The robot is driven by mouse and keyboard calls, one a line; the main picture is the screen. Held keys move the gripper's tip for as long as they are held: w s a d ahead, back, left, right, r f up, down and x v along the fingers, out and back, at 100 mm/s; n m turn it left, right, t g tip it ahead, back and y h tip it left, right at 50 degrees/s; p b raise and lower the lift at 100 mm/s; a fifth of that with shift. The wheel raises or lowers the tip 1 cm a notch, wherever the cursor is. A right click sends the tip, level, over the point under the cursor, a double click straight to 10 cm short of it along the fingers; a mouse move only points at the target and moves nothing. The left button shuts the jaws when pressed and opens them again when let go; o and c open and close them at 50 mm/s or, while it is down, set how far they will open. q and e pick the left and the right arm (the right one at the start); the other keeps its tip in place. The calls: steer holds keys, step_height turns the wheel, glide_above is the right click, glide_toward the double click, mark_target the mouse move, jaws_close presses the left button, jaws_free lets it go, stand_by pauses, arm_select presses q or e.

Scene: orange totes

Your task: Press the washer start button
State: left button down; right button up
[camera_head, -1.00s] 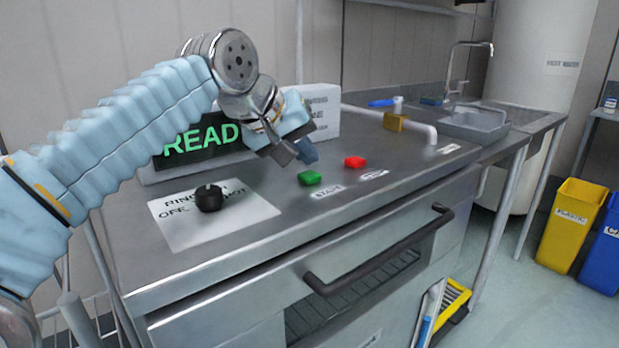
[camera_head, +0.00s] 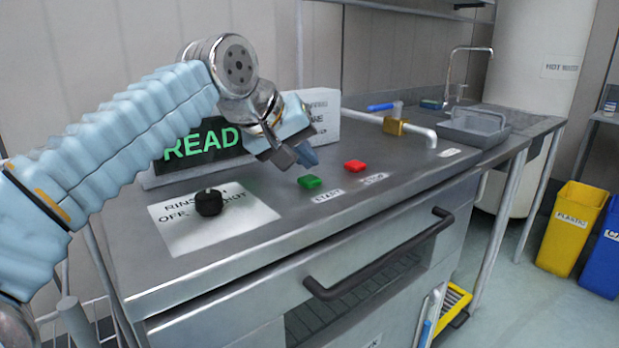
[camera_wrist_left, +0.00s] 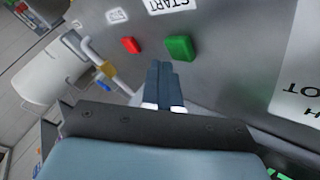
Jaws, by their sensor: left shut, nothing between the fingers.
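The washer (camera_head: 240,272) is a steel cabinet with a flat top and a dark front handle. The green button (camera_head: 310,182), labelled START, sits on the top. The red button (camera_head: 355,166), labelled STOP, is just to its right and farther back. My left gripper (camera_head: 307,157) is shut and empty, held above the top just behind the green button and apart from it. In the left wrist view the shut fingertips (camera_wrist_left: 166,68) point toward the green button (camera_wrist_left: 179,48), with the red button (camera_wrist_left: 130,45) beside it. My right gripper is not in view.
A black knob (camera_head: 209,201) stands on a white label plate at the left. A display (camera_head: 200,143) reading READ, partly hidden by my arm, stands behind. A pipe (camera_head: 420,130), brass block (camera_head: 396,126) and sink basin (camera_head: 474,128) are farther right. Yellow (camera_head: 571,225) and blue bins stand on the floor.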

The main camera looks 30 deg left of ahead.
mark_target(305, 179)
arm_select(q)
steer(key=shift+f, duration=0.1)
stand_by(0.7)
steer(key=shift+f+b, duration=0.3)
steer(key=shift+f, duration=0.05)
steer(key=shift+f+b, duration=0.4)
steer(key=shift+f, duration=0.1)
stand_by(0.6)
steer(key=shift+r, duration=0.15)
steer(key=shift+r+p, duration=0.75)
steer(key=shift+p, duration=0.15)
step_height(305, 179, up, 3)
steer(key=p, duration=0.2)
steer(key=shift+p, duration=0.4)
steer(key=shift+r+p, duration=0.85)
steer(key=shift+r, duration=0.25)
